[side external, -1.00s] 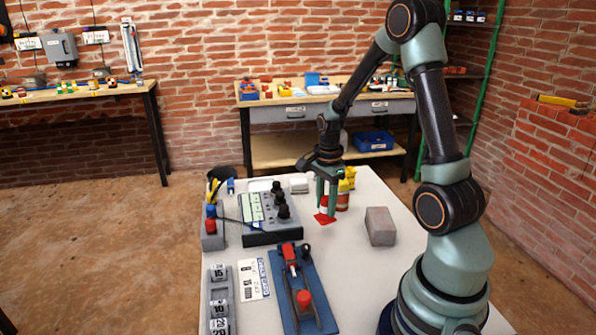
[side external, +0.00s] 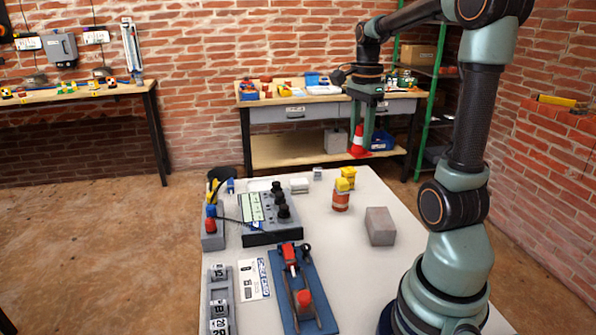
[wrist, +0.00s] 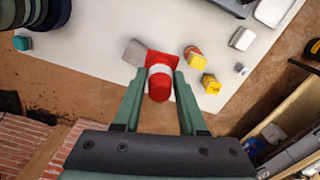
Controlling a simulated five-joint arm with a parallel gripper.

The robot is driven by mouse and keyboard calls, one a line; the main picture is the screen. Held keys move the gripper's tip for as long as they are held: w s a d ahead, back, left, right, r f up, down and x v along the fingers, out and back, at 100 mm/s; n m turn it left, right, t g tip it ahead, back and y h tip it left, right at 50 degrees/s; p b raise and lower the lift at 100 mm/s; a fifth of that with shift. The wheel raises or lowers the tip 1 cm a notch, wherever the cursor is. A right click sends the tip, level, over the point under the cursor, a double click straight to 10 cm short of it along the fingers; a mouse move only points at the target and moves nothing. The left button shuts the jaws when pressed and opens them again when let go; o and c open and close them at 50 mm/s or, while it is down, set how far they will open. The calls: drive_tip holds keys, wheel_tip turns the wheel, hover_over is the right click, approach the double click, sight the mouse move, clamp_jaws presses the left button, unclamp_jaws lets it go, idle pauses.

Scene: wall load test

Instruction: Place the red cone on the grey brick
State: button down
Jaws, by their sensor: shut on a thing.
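The red cone (side external: 358,141) has a white band and a square red base. My gripper (side external: 362,118) is shut on it and holds it upright, high above the far right part of the white table. In the wrist view the cone (wrist: 160,80) sits between the two green fingers of my gripper (wrist: 161,90), with its tip toward the camera. The grey brick (side external: 380,226) lies on the right side of the table, nearer to my base than the cone. In the wrist view the brick (wrist: 135,52) shows beside the cone's base, partly hidden by it.
An orange and yellow object (side external: 342,196) and a yellow block (side external: 348,173) stand on the table behind the brick. A grey control box (side external: 270,212) with black knobs and a blue clamp board (side external: 302,290) take up the left and front. The table around the brick is clear.

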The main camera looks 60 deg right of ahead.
drive_tip(key=s+d+r+m, duration=0.1)
drive_tip(key=s+d+r, duration=0.2)
drive_tip(key=s, duration=0.3)
hover_over(381, 217)
wheel_tip(381, 217, down, 20)
drive_tip(key=shift+f, duration=0.1)
drive_tip(key=shift+a+f, duration=0.1)
drive_tip(key=shift+c, duration=2.3)
unclamp_jaws()
